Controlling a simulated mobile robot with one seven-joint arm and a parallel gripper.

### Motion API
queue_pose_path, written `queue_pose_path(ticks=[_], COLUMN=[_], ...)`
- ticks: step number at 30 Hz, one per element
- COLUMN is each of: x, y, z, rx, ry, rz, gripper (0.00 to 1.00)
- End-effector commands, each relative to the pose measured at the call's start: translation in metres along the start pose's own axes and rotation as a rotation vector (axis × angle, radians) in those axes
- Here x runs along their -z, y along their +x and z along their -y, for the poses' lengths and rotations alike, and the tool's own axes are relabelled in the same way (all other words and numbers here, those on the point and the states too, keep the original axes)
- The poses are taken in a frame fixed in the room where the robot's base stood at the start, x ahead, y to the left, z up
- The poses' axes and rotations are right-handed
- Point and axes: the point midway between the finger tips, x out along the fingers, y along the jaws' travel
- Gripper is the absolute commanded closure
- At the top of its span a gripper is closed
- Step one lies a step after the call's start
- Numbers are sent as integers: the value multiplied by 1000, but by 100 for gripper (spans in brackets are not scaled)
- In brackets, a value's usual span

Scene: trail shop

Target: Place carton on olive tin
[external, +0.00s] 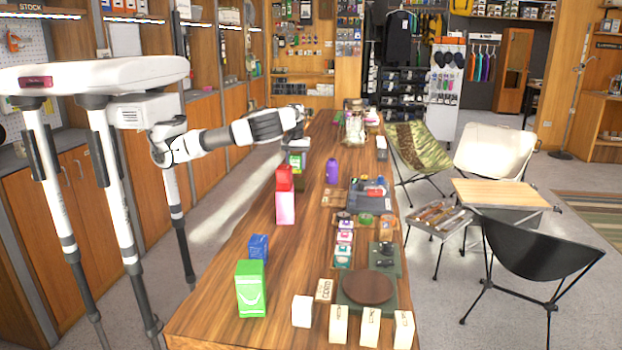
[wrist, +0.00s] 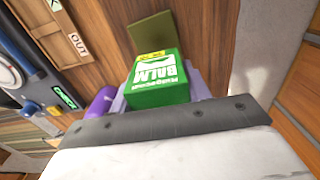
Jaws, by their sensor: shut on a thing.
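The green carton (wrist: 160,82), with a yellow strip and white "BALM" lettering, is in my gripper (wrist: 163,88) in the wrist view. The gripper is shut on it, with pale fingers at its sides. The olive tin (wrist: 162,36) shows as a flat olive square on the wooden counter just beyond the carton, partly covered by it. In the external view my gripper (external: 297,150) is over the far left part of the counter, with the green carton (external: 296,161) below the wrist. Whether carton and tin touch cannot be told.
A purple bottle (external: 332,171) stands right of the gripper; red and pink boxes (external: 285,205) stand nearer the camera. A dark blue-grey tray (external: 369,195) lies to the right. A glass jar (external: 354,125) stands behind. Blue and green boxes (external: 251,288) stand at the near left.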

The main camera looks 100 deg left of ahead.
Motion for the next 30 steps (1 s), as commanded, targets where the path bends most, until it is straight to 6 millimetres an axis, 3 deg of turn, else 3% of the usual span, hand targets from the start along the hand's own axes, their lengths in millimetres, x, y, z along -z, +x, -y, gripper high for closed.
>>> queue_pose_path(ticks=[12,25,26,30], x=[0,0,0,0], y=[45,52,52,52], z=[0,0,0,0], rx=[-1,0,-1,-1], ry=[0,0,0,0], rz=[0,-2,-1,-1], gripper=[79,79,49,31])
